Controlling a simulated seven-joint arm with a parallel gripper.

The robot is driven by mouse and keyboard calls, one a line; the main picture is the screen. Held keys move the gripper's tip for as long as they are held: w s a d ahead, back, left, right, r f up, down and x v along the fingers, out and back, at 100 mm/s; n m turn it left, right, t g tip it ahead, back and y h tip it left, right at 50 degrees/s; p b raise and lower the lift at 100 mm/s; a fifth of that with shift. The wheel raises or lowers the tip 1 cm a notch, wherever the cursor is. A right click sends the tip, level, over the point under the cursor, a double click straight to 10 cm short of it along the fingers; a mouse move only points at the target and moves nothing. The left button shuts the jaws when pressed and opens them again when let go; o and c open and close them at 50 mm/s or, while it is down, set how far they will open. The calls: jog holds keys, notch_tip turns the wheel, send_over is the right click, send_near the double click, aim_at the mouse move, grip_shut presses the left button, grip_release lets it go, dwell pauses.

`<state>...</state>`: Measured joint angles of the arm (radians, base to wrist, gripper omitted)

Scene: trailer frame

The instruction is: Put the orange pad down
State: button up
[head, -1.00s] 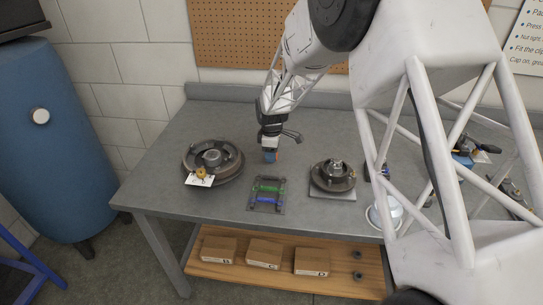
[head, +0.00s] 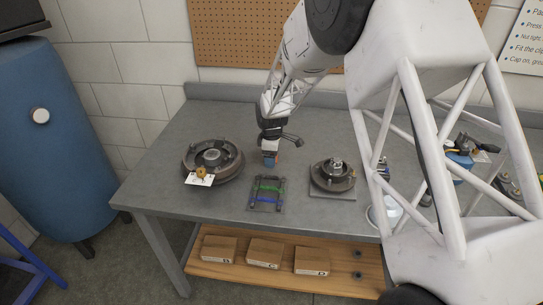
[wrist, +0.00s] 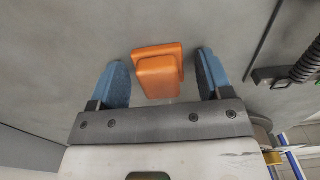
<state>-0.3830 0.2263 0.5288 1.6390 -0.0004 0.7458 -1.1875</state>
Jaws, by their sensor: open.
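The orange pad (wrist: 158,72) lies between the two blue fingers of my gripper (wrist: 162,60) in the wrist view. My gripper is open, and a gap shows on each side of the pad. The pad appears to be on the grey tabletop; any small gap beneath it cannot be told. In the head view my gripper (head: 269,161) is low over the bench (head: 160,192), behind the small frame with green and blue bars (head: 266,193).
A drum-like hub with a white tag (head: 212,160) stands left of my gripper. A smaller hub on a plate (head: 333,178) stands to the right. Cardboard boxes (head: 264,253) sit on the lower shelf. Bare bench lies at the front left.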

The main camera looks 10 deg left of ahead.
jog(key=shift+r, duration=0.1)
notch_tip(320, 180, up, 12)
dwell(0.8)
dwell(0.4)
jog(key=shift+r, duration=0.1)
